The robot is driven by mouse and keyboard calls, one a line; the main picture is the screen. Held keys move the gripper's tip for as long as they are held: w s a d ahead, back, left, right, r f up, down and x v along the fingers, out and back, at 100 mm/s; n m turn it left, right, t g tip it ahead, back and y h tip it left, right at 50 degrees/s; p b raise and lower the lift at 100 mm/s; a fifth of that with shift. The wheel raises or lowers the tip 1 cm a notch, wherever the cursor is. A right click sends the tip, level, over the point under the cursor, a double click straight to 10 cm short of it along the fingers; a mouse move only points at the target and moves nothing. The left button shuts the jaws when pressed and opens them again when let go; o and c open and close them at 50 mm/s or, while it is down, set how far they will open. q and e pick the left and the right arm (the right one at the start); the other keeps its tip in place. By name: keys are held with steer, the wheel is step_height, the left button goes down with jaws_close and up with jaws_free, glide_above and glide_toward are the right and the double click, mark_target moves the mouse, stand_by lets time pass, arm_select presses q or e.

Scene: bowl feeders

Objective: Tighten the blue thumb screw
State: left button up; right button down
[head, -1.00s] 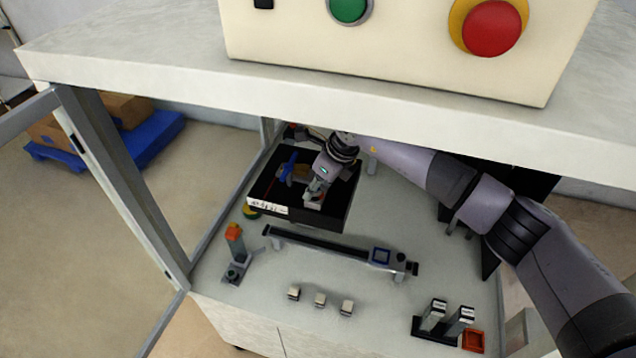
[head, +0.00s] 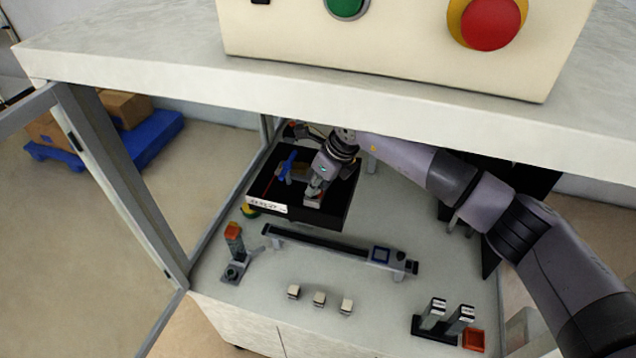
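The blue thumb screw (head: 288,165) shows in the head view as a small blue upright part on the black box (head: 330,217) at the back of the enclosure. My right gripper (head: 314,195) comes in from the right and points down over the front right part of the box's top. It is to the right of the blue screw and apart from it. The fingers are small and partly merge with a light block beneath them, so I cannot tell whether they are open or shut. My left gripper is out of view.
A dark rail (head: 335,247) lies in front of the box. An orange-topped post (head: 234,245) stands at left. Several small white blocks (head: 319,299) sit near the front edge. Two silver-topped pieces (head: 446,319) stand at right beside an orange tray (head: 473,340). A worktop (head: 400,105) overhangs the enclosure.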

steer(key=shift+f+m+t+b, duration=0.15)
steer(key=shift+m+t+b, duration=0.15)
steer(key=shift+m+b, duration=0.3)
steer(key=m+h+b, duration=0.1)
steer(key=m+b, duration=0.2)
steer(key=b, duration=0.2)
steer(key=m+t+h+b, duration=0.1)
steer(key=m+h+b, duration=0.1)
steer(key=m+b, duration=0.2)
steer(key=a+m+h+b, duration=0.1)
steer(key=m+b, duration=0.3)
steer(key=b, duration=0.2)
steer(key=shift+s, duration=0.1)
steer(key=shift+a+r+m+h+b, duration=0.15)
steer(key=shift+m+h+b, duration=0.65)
steer(key=shift+m+b, duration=0.95)
steer(key=shift+r+m, duration=0.1)
steer(key=shift+m, duration=0.15)
steer(key=c, duration=1.3)
jaws_free()
